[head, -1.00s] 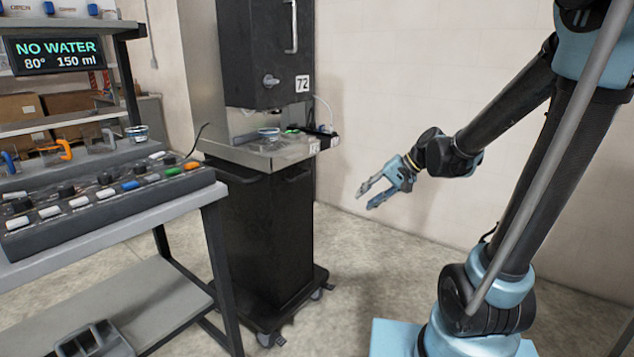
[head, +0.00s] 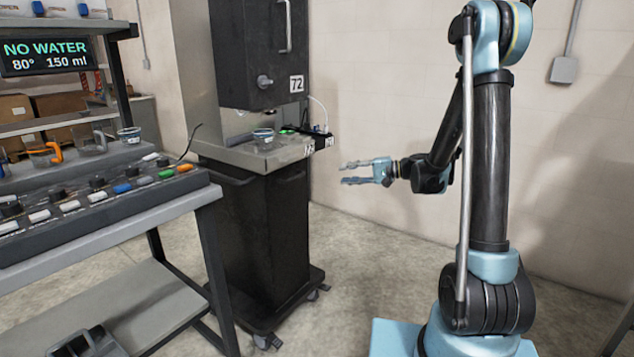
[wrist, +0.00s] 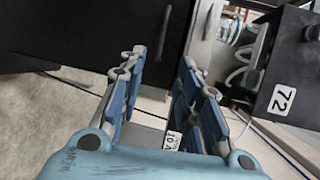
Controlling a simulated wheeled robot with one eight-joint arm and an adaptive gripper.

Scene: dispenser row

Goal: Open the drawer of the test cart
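The black cart (head: 262,240) stands at the middle of the head view, with a steel top (head: 240,152) and dark handles near the top of its sides. I take it for the test cart. No drawer outline can be made out clearly. In the wrist view a large dark panel (wrist: 75,30) fills the upper left, with a dark bar handle (wrist: 163,35) ahead of the fingertips. My gripper (head: 346,173) is open and empty, level, to the right of the cart and apart from it. Its two fingers also show spread in the wrist view (wrist: 164,60).
A black machine marked 72 (head: 262,55) hangs above the steel top, where a small cup (head: 263,136) stands. A cable and a small black box (head: 322,141) are at its right edge. A grey bench (head: 110,240) is at left.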

